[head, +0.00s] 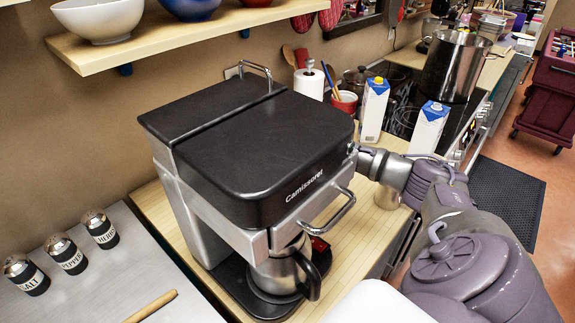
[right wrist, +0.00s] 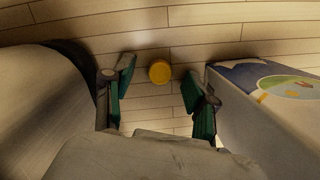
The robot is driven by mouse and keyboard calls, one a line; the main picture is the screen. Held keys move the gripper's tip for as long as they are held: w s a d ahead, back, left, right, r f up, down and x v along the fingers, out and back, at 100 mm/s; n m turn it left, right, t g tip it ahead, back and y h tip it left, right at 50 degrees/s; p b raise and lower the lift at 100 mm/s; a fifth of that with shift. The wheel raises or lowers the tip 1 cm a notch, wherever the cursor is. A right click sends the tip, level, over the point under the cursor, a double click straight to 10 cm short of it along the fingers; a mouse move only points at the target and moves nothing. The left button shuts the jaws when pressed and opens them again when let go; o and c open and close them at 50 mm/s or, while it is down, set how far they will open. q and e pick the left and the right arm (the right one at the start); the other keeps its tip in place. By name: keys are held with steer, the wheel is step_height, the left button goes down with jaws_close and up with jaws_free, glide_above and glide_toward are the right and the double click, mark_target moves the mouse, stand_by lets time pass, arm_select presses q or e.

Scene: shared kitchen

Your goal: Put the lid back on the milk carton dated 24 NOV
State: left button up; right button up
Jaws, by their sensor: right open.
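A yellow lid (right wrist: 160,71) lies on the wooden counter in the right wrist view, apart from both fingers. My right gripper (right wrist: 158,85) is open and empty, with its fingertips to either side of the lid. In the head view the coffee maker hides that gripper and the lid. Two white and blue milk cartons stand upright behind the coffee maker. The left carton (head: 372,112) has a yellow cap on top; the right carton (head: 429,130) shows no yellow cap. No date is readable on either. A carton side (right wrist: 265,118) is close to the gripper's right. My left gripper is not in view.
The big coffee maker (head: 250,140) with a steel jug (head: 278,272) fills the middle of the counter. A pot (head: 455,65) stands on the stove behind. Salt, pepper and herb shakers (head: 64,252) stand at left. A rounded body (right wrist: 40,110) is close left of the gripper.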

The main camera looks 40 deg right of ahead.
steer(key=shift+c, duration=0.2)
steer(key=c, duration=0.7)
steer(key=shift+c, duration=0.2)
steer(key=shift+r, duration=0.1)
steer(key=shift+r, duration=0.6)
step_height(320, 180, up, 27)
steer(key=b, duration=0.1)
steer(key=shift+f, duration=0.2)
